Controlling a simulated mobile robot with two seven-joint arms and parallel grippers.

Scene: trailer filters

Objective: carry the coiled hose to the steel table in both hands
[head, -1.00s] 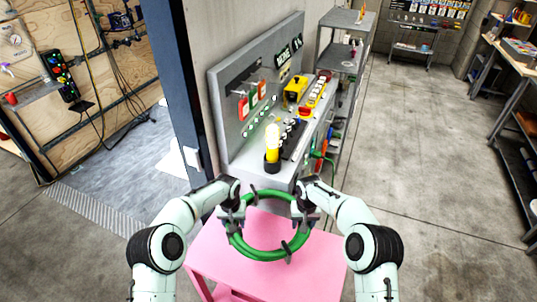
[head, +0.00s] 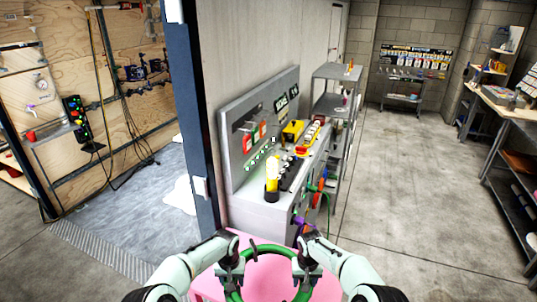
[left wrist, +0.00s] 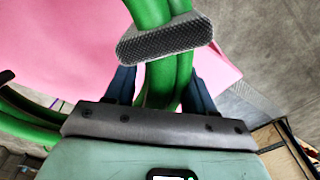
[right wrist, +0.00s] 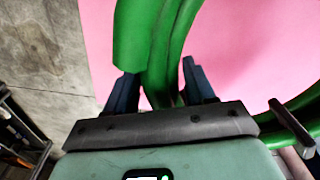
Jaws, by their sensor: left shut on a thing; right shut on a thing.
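The coiled green hose (head: 262,248) is held level between my two grippers, above a pink surface (head: 275,268). My left gripper (head: 232,270) is shut on the left side of the coil. In the left wrist view the hose (left wrist: 160,78) passes between the fingers, beside a grey textured strap piece. My right gripper (head: 303,268) is shut on the right side. The hose also runs between the fingers in the right wrist view (right wrist: 165,50). The near part of the coil is cut off by the head view's bottom edge. I cannot tell which table is the steel one.
A dark door post (head: 190,110) is on the left. A workbench (head: 510,108) lines the right. The concrete floor between is clear.

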